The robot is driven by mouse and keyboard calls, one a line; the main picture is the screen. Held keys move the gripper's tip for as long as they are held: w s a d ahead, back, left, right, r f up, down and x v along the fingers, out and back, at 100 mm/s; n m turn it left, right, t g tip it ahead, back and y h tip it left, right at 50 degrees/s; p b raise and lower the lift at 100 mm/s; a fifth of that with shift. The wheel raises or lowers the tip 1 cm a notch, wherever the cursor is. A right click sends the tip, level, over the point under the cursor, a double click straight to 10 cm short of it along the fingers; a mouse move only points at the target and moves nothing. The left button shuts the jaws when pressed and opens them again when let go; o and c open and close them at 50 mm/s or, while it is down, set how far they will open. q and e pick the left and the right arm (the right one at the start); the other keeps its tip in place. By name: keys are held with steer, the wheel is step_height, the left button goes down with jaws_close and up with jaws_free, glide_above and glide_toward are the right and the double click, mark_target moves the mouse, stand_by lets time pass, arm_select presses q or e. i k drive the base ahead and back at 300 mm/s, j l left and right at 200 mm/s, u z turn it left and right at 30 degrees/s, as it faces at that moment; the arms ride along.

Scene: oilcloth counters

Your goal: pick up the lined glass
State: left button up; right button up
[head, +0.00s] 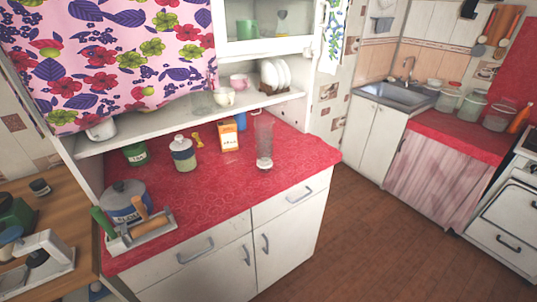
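A tall clear glass (264,143) stands upright on the red counter (215,203), near its right part. It looks like the lined glass, but its lines are too small to make out clearly. Another faint clear glass (201,102) seems to stand on the shelf behind, left of the cups. Neither of my grippers is in view.
An orange-and-white carton (228,137) stands left of the tall glass, with a blue item (241,121) behind. A lidded jar (183,154), green tin (136,154), grey pot (124,201) and utensil tray (140,235) stand further left. The counter's front right is clear.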

mark_target(264, 159)
steer(key=i+l+u, duration=0.1)
steer(key=l, duration=0.25)
steer(key=i+l+u, duration=0.1)
steer(key=i+l, duration=0.2)
steer(key=i+l+u, duration=0.1)
steer(key=l, duration=0.35)
steer(key=i+l+u, duration=0.1)
steer(key=l, duration=0.3)
steer(key=i+l+u, duration=0.1)
steer(key=i+l, duration=0.15)
steer(key=l, duration=0.15)
steer(key=i+l+u, duration=0.1)
steer(key=l, duration=0.3)
